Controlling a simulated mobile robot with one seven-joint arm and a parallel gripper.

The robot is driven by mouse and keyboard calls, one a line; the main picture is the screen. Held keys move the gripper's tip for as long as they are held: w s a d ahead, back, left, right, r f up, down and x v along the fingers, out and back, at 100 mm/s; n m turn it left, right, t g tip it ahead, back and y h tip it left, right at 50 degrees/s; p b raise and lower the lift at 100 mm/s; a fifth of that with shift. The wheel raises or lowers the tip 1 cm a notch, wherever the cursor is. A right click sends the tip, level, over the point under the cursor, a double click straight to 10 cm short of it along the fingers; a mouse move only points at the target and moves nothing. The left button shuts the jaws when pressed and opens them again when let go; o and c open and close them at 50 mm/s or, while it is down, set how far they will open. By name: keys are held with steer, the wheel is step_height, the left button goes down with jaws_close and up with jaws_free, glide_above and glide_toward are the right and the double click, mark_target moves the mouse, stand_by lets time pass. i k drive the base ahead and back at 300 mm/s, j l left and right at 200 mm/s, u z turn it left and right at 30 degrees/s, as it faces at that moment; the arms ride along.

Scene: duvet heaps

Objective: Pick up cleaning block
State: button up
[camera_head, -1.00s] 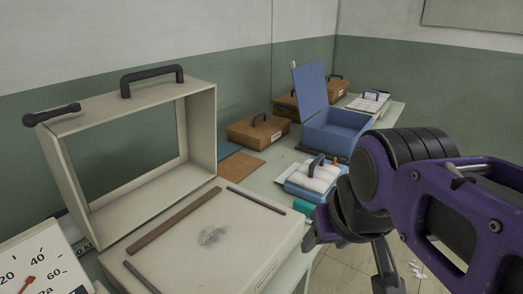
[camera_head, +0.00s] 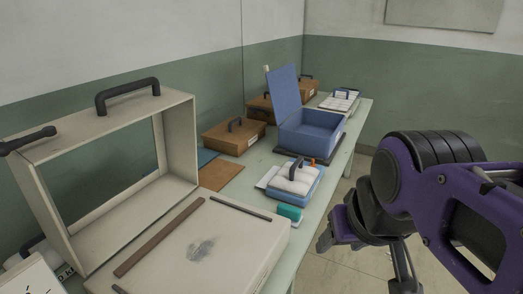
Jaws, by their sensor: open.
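A small teal block (camera_head: 289,213), which looks like the cleaning block, lies on the pale green table near its right edge. It sits just in front of a blue tray (camera_head: 302,196) holding a white padded piece with a dark handle (camera_head: 297,168). My gripper (camera_head: 362,256) is open and empty, at the right of the picture. It is apart from the teal block, to its right and past the table's edge over the floor. My purple arm hides part of the floor and wall.
A large beige open case (camera_head: 240,254) fills the near left of the table (camera_head: 329,172). Farther back stand an open blue box (camera_head: 312,131) and several brown boxes, one here (camera_head: 232,137). The floor (camera_head: 352,210) right of the table looks clear near its edge.

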mark_target(293, 214)
steer(key=i+l+u, duration=0.2)
steer(key=i+l, duration=0.5)
steer(key=l, duration=0.15)
